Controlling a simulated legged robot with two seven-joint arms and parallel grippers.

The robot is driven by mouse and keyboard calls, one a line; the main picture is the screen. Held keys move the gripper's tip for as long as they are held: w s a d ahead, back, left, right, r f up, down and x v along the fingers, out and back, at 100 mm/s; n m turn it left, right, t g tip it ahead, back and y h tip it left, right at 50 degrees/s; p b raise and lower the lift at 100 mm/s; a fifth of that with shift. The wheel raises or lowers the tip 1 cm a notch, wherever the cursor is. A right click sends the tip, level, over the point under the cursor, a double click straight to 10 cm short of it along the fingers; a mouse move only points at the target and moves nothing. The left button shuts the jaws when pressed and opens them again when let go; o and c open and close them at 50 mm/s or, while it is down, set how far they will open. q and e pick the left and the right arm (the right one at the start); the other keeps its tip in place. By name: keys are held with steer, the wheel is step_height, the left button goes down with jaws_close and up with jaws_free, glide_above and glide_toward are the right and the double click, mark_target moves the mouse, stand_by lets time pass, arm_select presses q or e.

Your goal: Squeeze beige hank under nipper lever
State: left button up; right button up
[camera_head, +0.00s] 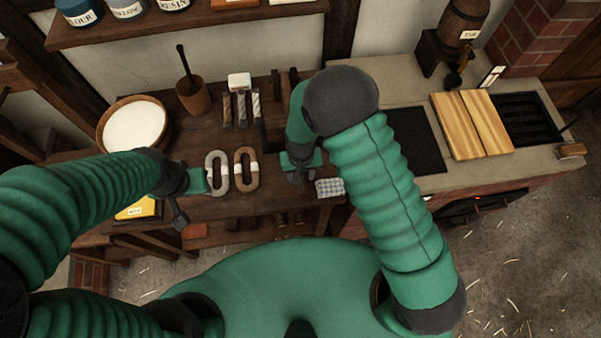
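A pale beige hank (217,173), a looped oval, lies on the dark wooden bench. A brown hank (245,169) with a pale band lies just right of it. My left gripper (187,198) is just left of the beige hank; no hank shows in it, and its finger gap is unclear. My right gripper (298,170) is low over the bench, right of the brown hank; its fingertips are small and dark. A dark upright frame (272,125), possibly the nipper, stands behind the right gripper, partly hidden by my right arm. Its lever cannot be made out clearly.
A round tub of white material (134,127) and a wooden pot with a stick (193,98) stand at the back left. Several small twisted pieces (241,109) lie behind the hanks. A gridded pale block (329,188) is near the front edge. Wooden boards (471,125) lie on the stone counter.

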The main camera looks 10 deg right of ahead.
steer(key=shift+c, duration=0.2)
steer(key=shift+a, duration=0.1)
jaws_close()
steer(key=shift+r, duration=0.1)
stand_by(0.9)
